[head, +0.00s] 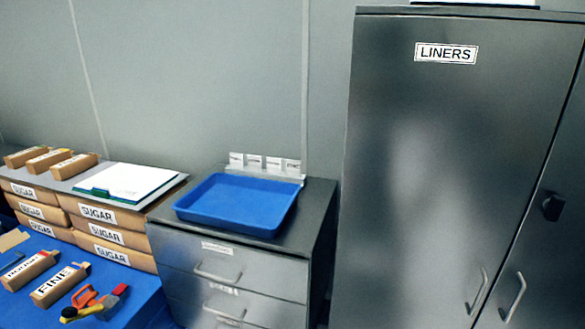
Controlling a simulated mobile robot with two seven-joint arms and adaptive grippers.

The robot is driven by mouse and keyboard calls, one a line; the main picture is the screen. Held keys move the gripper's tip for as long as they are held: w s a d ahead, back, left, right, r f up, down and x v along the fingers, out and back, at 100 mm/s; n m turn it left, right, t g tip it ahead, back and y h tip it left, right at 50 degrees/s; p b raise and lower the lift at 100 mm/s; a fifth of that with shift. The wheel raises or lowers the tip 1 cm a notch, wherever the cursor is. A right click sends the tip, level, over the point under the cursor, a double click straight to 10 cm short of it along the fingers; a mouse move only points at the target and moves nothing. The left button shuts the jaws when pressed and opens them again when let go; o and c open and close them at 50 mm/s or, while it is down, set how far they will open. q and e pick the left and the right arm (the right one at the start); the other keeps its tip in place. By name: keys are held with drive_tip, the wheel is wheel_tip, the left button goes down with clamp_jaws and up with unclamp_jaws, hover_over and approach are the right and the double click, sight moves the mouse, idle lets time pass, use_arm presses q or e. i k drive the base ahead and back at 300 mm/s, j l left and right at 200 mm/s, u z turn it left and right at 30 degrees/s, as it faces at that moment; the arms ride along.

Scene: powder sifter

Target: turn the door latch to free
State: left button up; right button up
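A tall dark grey metal cabinet with a LINERS label (446,53) fills the right of the head view. A small black latch knob (552,206) sits on its right door, near the seam between the doors. I cannot tell from here which way the latch is turned. The left door (420,170) and right door look shut, with a bar handle (477,291) on the left one and another handle (514,297) on the right one. Neither of my grippers shows in the head view.
A grey drawer unit (255,268) with a blue tray (238,229) on top stands left of the cabinet. Further left are stacked SUGAR bags (98,213), a clipboard (130,180), and a blue surface (130,292) with boxes and small coloured tools.

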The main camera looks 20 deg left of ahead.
sight(554, 207)
drive_tip(key=z, duration=0.4)
drive_tip(key=l+z, duration=0.1)
drive_tip(key=z, duration=0.7)
drive_tip(key=l+z, duration=0.1)
drive_tip(key=z, duration=0.3)
drive_tip(key=i+l, duration=0.2)
drive_tip(key=l, duration=0.25)
